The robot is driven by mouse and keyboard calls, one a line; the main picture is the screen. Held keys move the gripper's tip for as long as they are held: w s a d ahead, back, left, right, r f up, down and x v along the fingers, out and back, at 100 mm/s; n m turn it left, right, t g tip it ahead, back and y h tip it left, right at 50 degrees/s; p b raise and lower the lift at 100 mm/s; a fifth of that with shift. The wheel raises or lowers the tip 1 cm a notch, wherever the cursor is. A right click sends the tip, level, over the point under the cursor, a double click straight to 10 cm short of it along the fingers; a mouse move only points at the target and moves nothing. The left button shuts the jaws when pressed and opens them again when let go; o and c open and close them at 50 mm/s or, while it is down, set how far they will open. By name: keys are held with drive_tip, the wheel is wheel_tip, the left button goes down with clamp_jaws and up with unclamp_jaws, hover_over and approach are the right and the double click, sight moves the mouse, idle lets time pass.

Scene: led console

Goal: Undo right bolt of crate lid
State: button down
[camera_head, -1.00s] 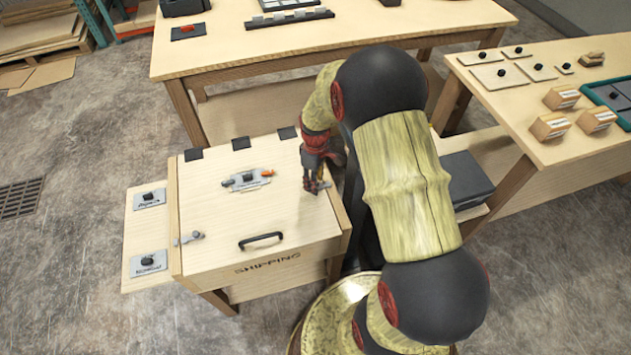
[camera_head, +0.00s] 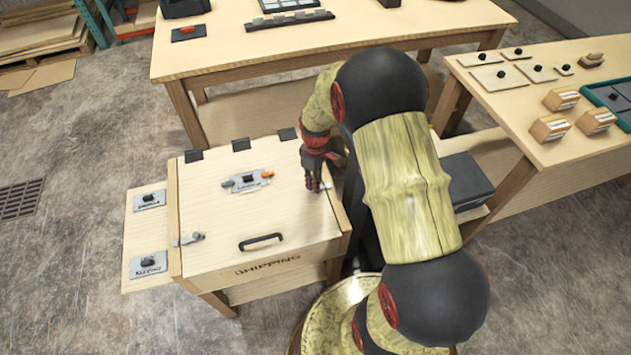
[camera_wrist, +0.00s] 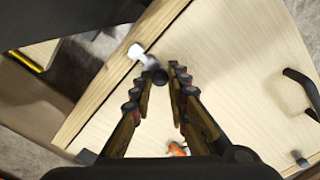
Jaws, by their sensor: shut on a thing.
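The pale wooden crate lid (camera_head: 215,215) is shut flat, with a black handle (camera_head: 261,241) near its front edge. The right bolt (camera_head: 326,186) sits at the lid's right edge, mostly hidden by my gripper (camera_head: 315,185). In the wrist view the bolt shows as a light metal piece (camera_wrist: 137,52) on the wooden edge, with a dark knob (camera_wrist: 159,76) at the fingertips. My gripper (camera_wrist: 165,77) points down at the bolt and is shut on its knob. The left bolt (camera_head: 188,239) lies at the lid's left edge.
A grey plate with a dark knob and orange end (camera_head: 246,181) is on the lid. A side shelf (camera_head: 137,215) with labelled plates is at the left. A worktable (camera_head: 240,55) stands behind, and another table (camera_head: 520,115) with small blocks is at the right.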

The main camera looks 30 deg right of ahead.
sight(307, 192)
idle(0.3)
drive_tip(key=shift+w+a+p, duration=0.2)
drive_tip(key=shift+a+p, duration=0.15)
drive_tip(key=shift+a, duration=0.35)
drive_tip(key=shift+w+a+p, duration=0.15)
drive_tip(key=shift+a+p, duration=0.15)
drive_tip(key=shift+a, duration=0.35)
drive_tip(key=c, duration=1.8)
unclamp_jaws()
drive_tip(key=shift+a, duration=0.1)
drive_tip(key=shift+o, duration=0.4)
wheel_tip(307, 192, up, 12)
